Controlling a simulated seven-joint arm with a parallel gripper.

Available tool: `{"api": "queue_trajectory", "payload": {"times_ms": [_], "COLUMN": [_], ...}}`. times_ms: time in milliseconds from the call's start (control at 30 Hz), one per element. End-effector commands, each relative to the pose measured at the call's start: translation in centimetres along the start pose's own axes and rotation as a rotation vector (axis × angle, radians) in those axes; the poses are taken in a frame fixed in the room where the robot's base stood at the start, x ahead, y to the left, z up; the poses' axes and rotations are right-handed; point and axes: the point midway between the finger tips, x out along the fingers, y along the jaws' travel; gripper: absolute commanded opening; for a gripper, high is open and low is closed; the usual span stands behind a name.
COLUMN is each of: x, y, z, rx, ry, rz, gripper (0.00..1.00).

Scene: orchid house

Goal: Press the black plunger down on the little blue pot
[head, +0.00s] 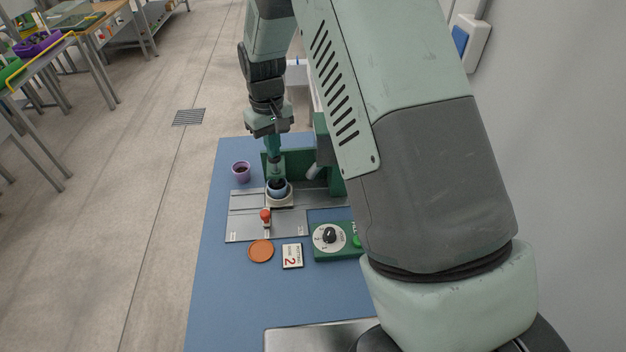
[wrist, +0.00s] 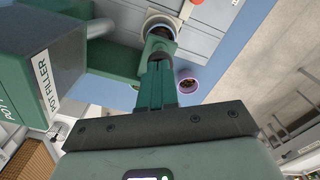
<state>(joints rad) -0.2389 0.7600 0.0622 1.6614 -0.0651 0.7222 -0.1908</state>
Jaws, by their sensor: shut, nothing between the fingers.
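I cannot tell whether the fingertips touch anything there.
The green pot filler (wrist: 42,80) stands close beside the pot. A red-knobbed lever (head: 265,215), an orange disc (head: 261,251), a number card (head: 292,256) and a green dial box (head: 329,238) lie nearer. A purple pot (head: 241,171) stands left. The blue mat's (head: 225,295) near left is clear.

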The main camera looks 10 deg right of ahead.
Motion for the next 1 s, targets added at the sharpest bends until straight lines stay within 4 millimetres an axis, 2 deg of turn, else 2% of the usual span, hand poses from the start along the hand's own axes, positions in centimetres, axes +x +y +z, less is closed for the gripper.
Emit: {"api": "queue_trajectory", "payload": {"times_ms": [1000], "x": [-6.2], "y": [0.0], "z": [0.0], "rx": [0.000], "ry": [0.001], "rz": [0.000], "gripper": [0.00]}}
